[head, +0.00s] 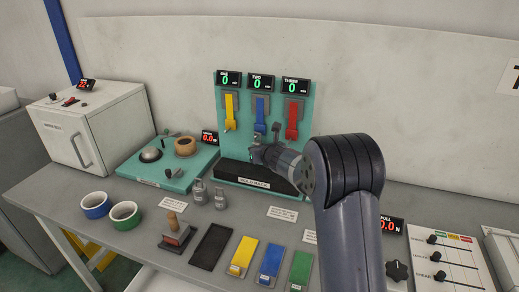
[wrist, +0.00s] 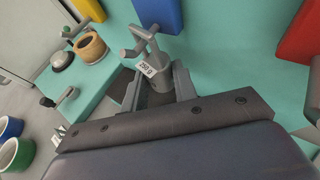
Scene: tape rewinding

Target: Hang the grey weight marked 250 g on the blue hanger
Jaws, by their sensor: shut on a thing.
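My gripper (head: 264,152) is shut on the grey weight marked 250 g, and the wrist view shows my gripper (wrist: 156,86) with a finger on each side of it. The weight (wrist: 150,74) has its label facing the camera and a grey hook on top. In the head view the weight is small and hard to separate from my gripper. The blue hanger (head: 260,105) hangs on the teal board under the display TWO. Its lower part (wrist: 159,13) shows at the top of the wrist view, beyond the weight's hook. I cannot tell whether they touch.
The yellow hanger (head: 230,104) and red hanger (head: 293,117) flank the blue one. A black block (head: 255,177) lies along the board's foot. Two other grey weights (head: 199,191) (head: 220,198) stand on the table, left of the block. A teal device (head: 165,165) stands further left.

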